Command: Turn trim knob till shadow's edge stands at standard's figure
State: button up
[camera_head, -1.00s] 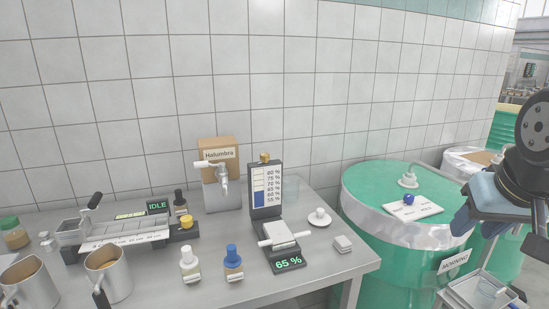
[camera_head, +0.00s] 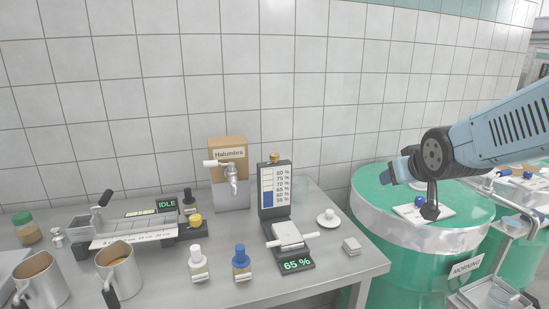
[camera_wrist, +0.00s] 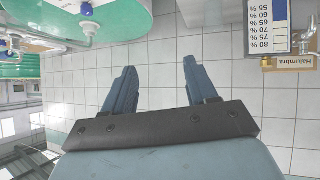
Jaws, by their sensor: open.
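The gauge (camera_head: 275,200) is a dark upright panel on the bench with a white scale from 55 to 80 % and a brass trim knob (camera_head: 275,157) on top. Its blue shadow's edge stands around 60 to 65 %; I cannot tell exactly. The display (camera_head: 297,265) at its foot reads 65 %. The scale (camera_wrist: 267,18) shows upside down at the wrist view's upper right, with the knob (camera_wrist: 266,62) by its 80 % end. My gripper (camera_wrist: 160,65) is open, nothing between its fingers. It is well right of the gauge, over the drum side, apart from the knob.
A Halumbra box (camera_head: 228,149) with a tap stands behind left of the gauge. A green drum (camera_head: 375,205) is at right. The space above the gauge looks clear.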

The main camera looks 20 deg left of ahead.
jog(key=w+a+f+n+t+y, duration=0.25)
jog(key=w+a+y, duration=0.3)
jog(key=a, duration=0.75)
jog(key=n+y, duration=0.2)
jog(key=y, duration=0.3)
send_near(276, 159)
jog(key=x, duration=1.1)
jog(key=shift+w+a+r, duration=0.1)
jog(key=shift+w+a, duration=0.05)
jog(key=shift+w, duration=0.1)
jog(key=c, duration=0.9)
jog(key=shift+s+a+r, duration=0.15)
jog(key=shift+a, duration=0.3)
jog(key=shift+d+f, duration=0.15)
jog(key=shift+f, duration=0.05)
jog(key=shift+d, duration=0.2)
